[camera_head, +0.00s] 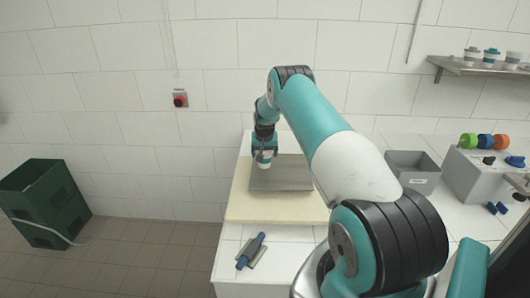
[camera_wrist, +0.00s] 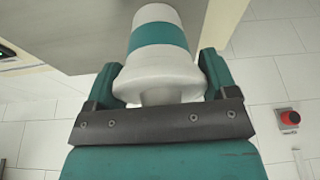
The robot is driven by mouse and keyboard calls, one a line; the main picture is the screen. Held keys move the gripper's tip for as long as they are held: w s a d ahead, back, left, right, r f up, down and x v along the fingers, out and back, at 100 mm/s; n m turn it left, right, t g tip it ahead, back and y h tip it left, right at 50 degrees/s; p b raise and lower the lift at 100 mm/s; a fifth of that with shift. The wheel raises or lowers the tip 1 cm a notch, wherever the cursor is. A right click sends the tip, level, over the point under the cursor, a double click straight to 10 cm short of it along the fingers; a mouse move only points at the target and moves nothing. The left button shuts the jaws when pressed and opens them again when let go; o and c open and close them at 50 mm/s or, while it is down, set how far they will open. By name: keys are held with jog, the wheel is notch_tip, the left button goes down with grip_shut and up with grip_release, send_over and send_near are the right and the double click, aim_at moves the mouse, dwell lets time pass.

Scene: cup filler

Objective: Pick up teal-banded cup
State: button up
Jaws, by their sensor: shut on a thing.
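The teal-banded cup (camera_wrist: 162,38) is white with a wide teal band. It lies between the two fingers of my gripper (camera_wrist: 158,92) in the wrist view, with a finger on each side. In the head view my gripper (camera_head: 264,153) is over the back left corner of the grey metal plate (camera_head: 284,182), and the white part of the cup (camera_head: 265,158) shows just under it. My gripper is shut on the cup. I cannot tell whether the cup touches the plate or is held above it.
The plate lies on a cream board (camera_head: 270,207). A blue-handled tool (camera_head: 251,250) lies in front. Other cups (camera_head: 490,57) stand on a wall shelf (camera_head: 478,70).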

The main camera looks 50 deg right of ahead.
jog(key=shift+w+a, duration=0.15)
jog(key=shift+a, duration=0.85)
jog(key=shift+w+a, duration=0.15)
jog(key=shift+a, duration=0.8)
jog(key=o, duration=0.9)
jog(key=shift+r, duration=0.1)
jog(key=b+v, duration=0.6)
jog(key=v, duration=1.1)
jog(key=shift+r, duration=0.1)
